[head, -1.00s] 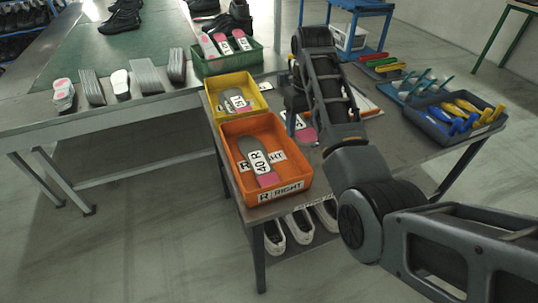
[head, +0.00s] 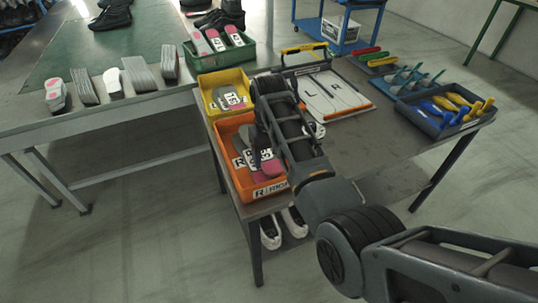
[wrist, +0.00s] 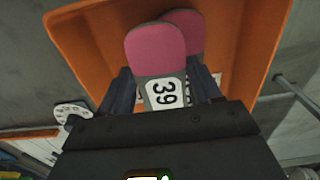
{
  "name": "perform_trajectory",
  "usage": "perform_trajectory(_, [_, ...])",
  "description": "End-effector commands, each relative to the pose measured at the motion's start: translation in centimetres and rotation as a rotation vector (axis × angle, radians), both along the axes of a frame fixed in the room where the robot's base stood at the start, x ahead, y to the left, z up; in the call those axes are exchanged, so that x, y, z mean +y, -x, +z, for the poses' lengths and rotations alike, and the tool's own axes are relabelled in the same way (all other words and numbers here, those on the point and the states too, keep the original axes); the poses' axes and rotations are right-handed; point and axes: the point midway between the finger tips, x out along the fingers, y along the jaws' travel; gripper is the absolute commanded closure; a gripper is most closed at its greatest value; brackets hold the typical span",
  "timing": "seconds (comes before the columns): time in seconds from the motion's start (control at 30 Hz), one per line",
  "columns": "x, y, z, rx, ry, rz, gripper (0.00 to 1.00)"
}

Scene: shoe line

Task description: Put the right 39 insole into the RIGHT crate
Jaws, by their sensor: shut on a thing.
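The orange crate (head: 228,170) marked R RIGHT stands at the near left corner of the table and fills most of the wrist view (wrist: 90,40). My gripper (wrist: 163,95) is shut on the 39 insole (wrist: 156,48), which is grey with a pink end and a white 39 label. In the head view my arm partly hides the gripper and the held insole (head: 270,168), which are over the crate. Another pink-ended insole (wrist: 185,27) shows behind the held one, in the crate. I cannot tell whether the two touch.
A yellow crate (head: 207,83) with insoles stands just behind the orange one, and a green crate (head: 203,66) with insoles is farther back. A white board (head: 335,97) marked L and R lies to the right. A grey tool tray (head: 430,122) is at the right. White shoes (head: 270,232) sit below.

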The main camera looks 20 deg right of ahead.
Motion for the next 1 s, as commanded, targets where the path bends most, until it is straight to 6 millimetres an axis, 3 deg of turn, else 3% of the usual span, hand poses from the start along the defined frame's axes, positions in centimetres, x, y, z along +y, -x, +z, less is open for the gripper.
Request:
perform_trajectory(0.7, [0.0,0.0,-1.2,-0.001,0.0,0.001,0.66])
perform_trajectory(0.73, [0.0,0.0,-1.2,-0.001,0.0,0.001,0.34])
perform_trajectory(1.0, [0.0,0.0,-1.1,-0.001,0.0,0.0,0.11])
